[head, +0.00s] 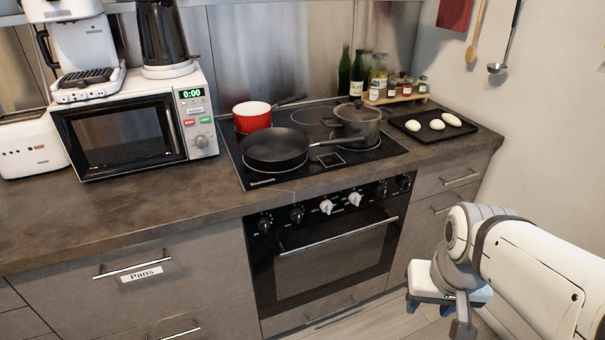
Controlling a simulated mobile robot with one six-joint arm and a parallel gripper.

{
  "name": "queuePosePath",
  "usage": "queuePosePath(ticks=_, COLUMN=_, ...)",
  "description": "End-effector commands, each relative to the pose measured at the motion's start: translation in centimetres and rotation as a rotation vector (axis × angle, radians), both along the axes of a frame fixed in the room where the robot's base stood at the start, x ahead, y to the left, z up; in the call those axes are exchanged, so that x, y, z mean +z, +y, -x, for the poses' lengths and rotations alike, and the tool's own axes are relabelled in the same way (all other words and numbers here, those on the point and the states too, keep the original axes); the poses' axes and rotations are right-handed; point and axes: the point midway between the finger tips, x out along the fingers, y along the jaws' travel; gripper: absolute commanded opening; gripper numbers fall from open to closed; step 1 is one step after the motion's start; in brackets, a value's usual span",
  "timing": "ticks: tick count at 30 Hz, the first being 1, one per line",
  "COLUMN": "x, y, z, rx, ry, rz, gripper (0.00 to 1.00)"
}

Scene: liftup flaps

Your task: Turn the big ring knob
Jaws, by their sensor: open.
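The oven's front panel has a row of knobs under the cooktop (350,158). Two are white knobs, a left one (326,206) and a right one (354,198). Black knobs sit at the left (264,223), beside it (296,213), and at the right (381,189) and far right (404,183). Their markings are too small to read, so I cannot tell which is the big ring knob. My gripper (443,304) is open and appears empty at lower right, in front of the cabinets and apart from the knobs.
The oven door handle (338,234) runs below the knobs. A red pot (252,117), a black frying pan (275,149) and a grey lidded pot (357,124) stand on the cooktop. A microwave (130,134) is at left, a tray with pale pieces (433,135) at right.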

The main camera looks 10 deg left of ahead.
Motion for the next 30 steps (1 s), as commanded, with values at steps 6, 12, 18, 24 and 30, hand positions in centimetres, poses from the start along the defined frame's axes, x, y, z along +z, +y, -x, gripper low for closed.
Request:
queuePosePath(ticks=6, x=-1.9, y=2.8, z=-4.6, rx=0.146, ry=-0.111, rz=-0.005, gripper=0.55)
queuePosePath(ticks=12, x=-5.5, y=9.0, z=-13.2, rx=0.406, ry=-0.374, rz=0.011, gripper=0.55)
queuePosePath(ticks=18, x=-8.9, y=16.4, z=-19.6, rx=0.639, ry=-0.672, rz=0.082, gripper=0.55)
queuePosePath(ticks=24, x=-12.0, y=23.7, z=-22.5, rx=0.827, ry=-0.972, rz=0.211, gripper=0.55)
queuePosePath(ticks=30, x=-14.4, y=29.4, z=-22.1, rx=0.957, ry=-1.244, rz=0.38, gripper=0.55)
